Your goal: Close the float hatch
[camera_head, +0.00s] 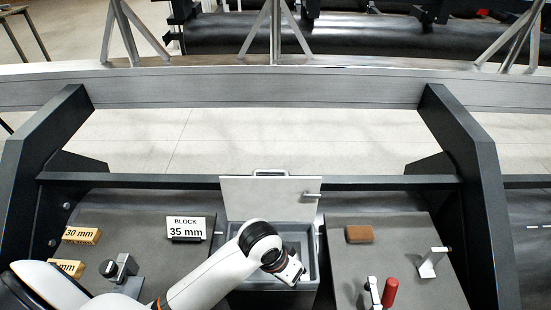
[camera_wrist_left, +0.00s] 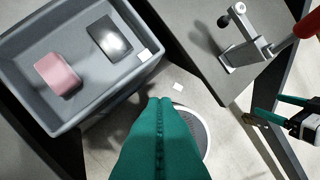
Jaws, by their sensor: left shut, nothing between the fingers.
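The float hatch is a pale lid (camera_head: 262,197) standing upright, open, at the back of a grey box (camera_head: 240,236) in the head view. A small handle sticks out at its right edge. My left gripper (camera_head: 291,274) is over the box opening, in front of the lid and apart from it. In the left wrist view its green fingers (camera_wrist_left: 165,103) are together and empty beside the box rim (camera_wrist_left: 58,128). The lid is not visible there. My right gripper (camera_wrist_left: 267,105) shows at the right of the wrist view, its green fingers apart; it is out of the head view.
The box holds a pink block (camera_wrist_left: 57,74) and a dark shiny piece (camera_wrist_left: 109,39). A red-handled clamp (camera_head: 388,292) and brown block (camera_head: 359,234) are on the right panel. A "BLOCK 35 mm" sign (camera_head: 186,228) and wooden blocks (camera_head: 82,235) are on the left.

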